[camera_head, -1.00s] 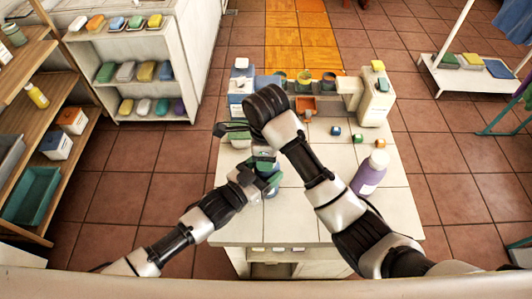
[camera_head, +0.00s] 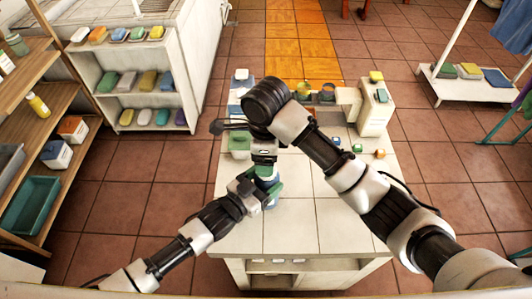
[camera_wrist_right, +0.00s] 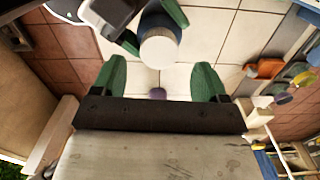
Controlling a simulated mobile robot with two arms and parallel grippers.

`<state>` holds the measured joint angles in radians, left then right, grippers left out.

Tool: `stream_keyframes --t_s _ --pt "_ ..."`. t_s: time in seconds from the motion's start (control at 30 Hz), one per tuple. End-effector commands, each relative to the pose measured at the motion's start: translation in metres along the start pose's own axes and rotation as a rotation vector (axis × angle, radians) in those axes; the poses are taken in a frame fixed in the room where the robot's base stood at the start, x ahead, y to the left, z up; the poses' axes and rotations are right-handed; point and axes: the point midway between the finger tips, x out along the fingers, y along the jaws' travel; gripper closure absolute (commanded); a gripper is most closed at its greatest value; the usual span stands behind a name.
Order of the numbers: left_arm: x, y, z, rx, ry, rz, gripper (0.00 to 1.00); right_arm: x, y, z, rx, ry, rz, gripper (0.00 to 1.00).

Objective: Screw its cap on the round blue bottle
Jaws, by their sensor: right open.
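The round blue bottle (camera_head: 269,206) stands upright near the left front of the white tiled table, mostly hidden by my grippers. My left gripper (camera_head: 265,188) has its green fingers around it. In the right wrist view the bottle shows from above as a pale round top (camera_wrist_right: 158,48) with a bluish rim, between the left gripper's fingers (camera_wrist_right: 152,28). I cannot tell whether that top is the cap.
The table (camera_head: 300,225) is clear in front. Small coloured blocks (camera_head: 357,148) and a white dispenser-like stand (camera_head: 376,112) are at its back right. Shelves with a yellow bottle (camera_head: 38,104) stand at the left. A low rack (camera_head: 470,82) stands at the right.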

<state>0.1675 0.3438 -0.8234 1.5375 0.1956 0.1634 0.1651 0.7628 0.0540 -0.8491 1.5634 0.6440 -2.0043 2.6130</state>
Motion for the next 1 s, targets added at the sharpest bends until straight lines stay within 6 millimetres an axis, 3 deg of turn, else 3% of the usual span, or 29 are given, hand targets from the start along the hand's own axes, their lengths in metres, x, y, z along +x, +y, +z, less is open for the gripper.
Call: stream_keyframes --t_s 0.37,0.53,0.67,1.0 --pt "0.000 0.000 0.000 0.000 0.000 0.000 0.97 -0.003 0.000 0.000 -0.005 0.002 0.001 0.30" --pt "0.000 0.000 0.000 0.000 0.000 0.000 0.97 -0.005 0.000 0.000 -0.126 0.001 -0.001 0.30" --pt "0.000 0.000 0.000 0.000 0.000 0.000 0.97 -0.008 -0.001 0.000 -0.359 0.001 -0.004 0.30" --pt "0.000 0.000 0.000 0.000 0.001 0.000 0.97 -0.019 -0.001 0.000 -1.130 0.002 -0.006 0.30"
